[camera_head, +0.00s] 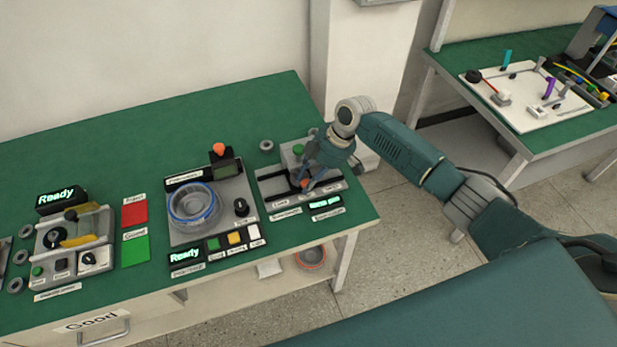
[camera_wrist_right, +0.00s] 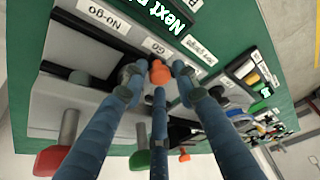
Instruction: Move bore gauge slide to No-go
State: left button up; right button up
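The bore gauge (camera_head: 264,190) is a grey and black fixture at the right end of the green bench. Its slide has an orange knob (camera_wrist_right: 160,72), which in the right wrist view sits beside the label "GO" (camera_wrist_right: 157,47). The "No-go" label (camera_wrist_right: 103,17) is to the left in that view. My right gripper (camera_head: 304,180) is over the gauge. In the wrist view its blue fingers (camera_wrist_right: 158,84) stand around the knob, with tips close to it; I cannot tell whether they grip it. My left gripper is out of view.
A station with a blue-rimmed ring (camera_head: 194,206) stands left of the gauge. Red (camera_head: 134,213) and green (camera_head: 135,250) pads and another fixture (camera_head: 72,240) are further left. A small grey ring (camera_head: 266,146) lies behind the gauge. The back of the bench is clear.

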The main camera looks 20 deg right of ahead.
grip_shut()
jog(key=d+b, duration=0.1)
jog(key=d, duration=0.7)
jog(key=shift+w+d+b, duration=0.2)
jog(key=shift+d+b, duration=0.1)
jog(key=shift+b, duration=0.1)
jog(key=shift+a+r, duration=0.1)
grip_release()
jog(key=v, duration=1.2)
